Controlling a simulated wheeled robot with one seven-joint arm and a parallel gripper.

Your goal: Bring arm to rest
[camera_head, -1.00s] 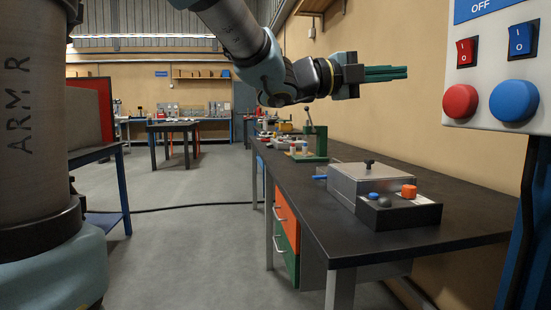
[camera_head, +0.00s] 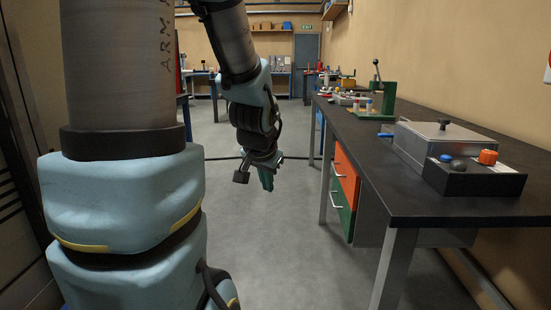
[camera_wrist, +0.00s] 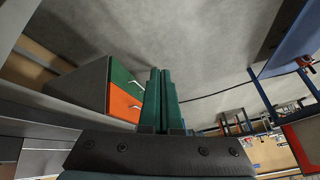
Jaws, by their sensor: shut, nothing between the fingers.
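My gripper (camera_head: 267,180) hangs at the end of my arm in the head view, pointing down over open floor to the left of the workbench. In the wrist view its two green fingers (camera_wrist: 161,95) lie side by side, closed together, with nothing between them. My arm is bent, with its upper link coming down from the top and the wrist below it. The gripper is apart from the bench and touches nothing that I can see.
The dark workbench (camera_head: 420,190) stands on the right, with an orange drawer (camera_head: 346,175) and a green drawer (camera_head: 341,213) under it. A grey lidded box (camera_head: 435,143) and a control block (camera_head: 470,178) sit on it. Grey floor (camera_head: 270,250) is free below the gripper.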

